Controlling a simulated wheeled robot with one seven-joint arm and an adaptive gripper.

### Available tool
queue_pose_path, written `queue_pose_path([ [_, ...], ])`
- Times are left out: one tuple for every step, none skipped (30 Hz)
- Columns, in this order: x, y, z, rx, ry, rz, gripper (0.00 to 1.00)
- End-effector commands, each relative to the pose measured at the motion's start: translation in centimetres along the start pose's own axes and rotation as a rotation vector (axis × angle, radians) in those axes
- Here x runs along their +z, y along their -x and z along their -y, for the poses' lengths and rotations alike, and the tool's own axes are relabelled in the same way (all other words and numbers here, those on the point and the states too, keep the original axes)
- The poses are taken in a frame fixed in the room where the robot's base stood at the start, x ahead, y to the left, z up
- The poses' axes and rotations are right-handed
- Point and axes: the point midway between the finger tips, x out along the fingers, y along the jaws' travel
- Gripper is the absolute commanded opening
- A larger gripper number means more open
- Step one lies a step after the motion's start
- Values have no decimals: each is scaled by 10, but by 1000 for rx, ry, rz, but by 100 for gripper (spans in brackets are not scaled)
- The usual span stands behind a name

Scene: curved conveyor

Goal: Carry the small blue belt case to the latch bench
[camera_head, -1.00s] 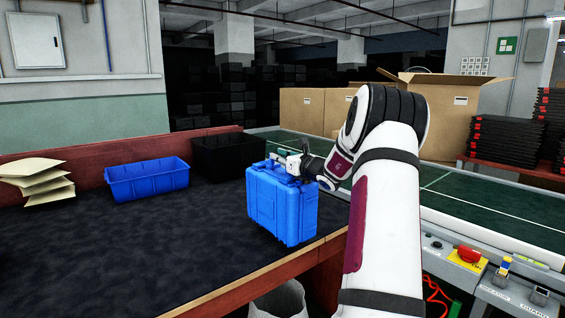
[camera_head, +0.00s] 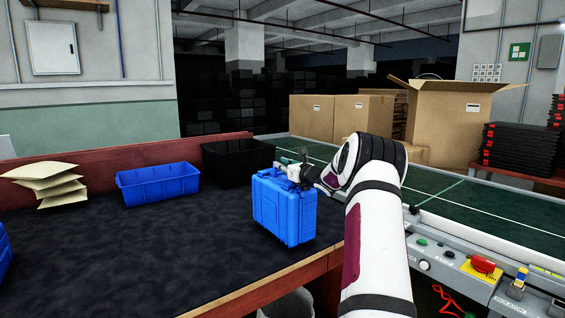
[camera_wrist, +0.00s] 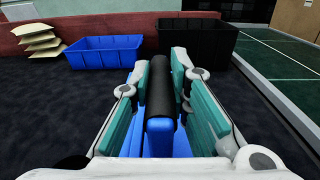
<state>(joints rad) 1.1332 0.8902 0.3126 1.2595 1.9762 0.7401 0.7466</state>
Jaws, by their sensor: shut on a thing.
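The small blue belt case (camera_head: 284,211) is upright at the right side of a dark-topped bench (camera_head: 120,260) in the head view. My gripper (camera_head: 292,168) is at the top of the case. In the wrist view my gripper (camera_wrist: 162,95) is shut on the black handle of the case, and part of the blue case (camera_wrist: 160,138) shows below between the fingers. I cannot tell whether the underside of the case touches the bench top. My arm hides part of the bench's right edge.
A blue bin (camera_head: 158,184) and a black bin (camera_head: 238,162) stand at the back of the bench. Cream envelopes (camera_head: 46,184) are stacked at left. A green conveyor (camera_head: 470,205) with a control panel (camera_head: 450,262) runs at right. Part of another blue object (camera_head: 4,250) shows at the left edge.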

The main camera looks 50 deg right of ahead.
Motion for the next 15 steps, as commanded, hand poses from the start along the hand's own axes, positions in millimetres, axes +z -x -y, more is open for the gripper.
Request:
queue_pose_path([
  [-2,-1,0,1,1,7,0],
  [-4,-1,0,1,1,8,0],
  [-7,0,0,1,1,8,0],
  [-8,0,0,1,1,9,0],
  [-8,0,0,1,2,9,0],
  [-8,0,0,1,2,9,0],
  [-8,0,0,1,3,9,0],
  [-7,0,0,1,3,9,0],
  [-7,0,0,1,3,9,0],
  [-7,0,0,1,3,9,0],
  [-7,0,0,1,3,9,0],
  [-8,0,0,1,3,9,0],
  [-8,0,0,1,3,9,0],
  [-9,0,0,1,3,9,0],
  [-10,0,0,1,3,9,0],
])
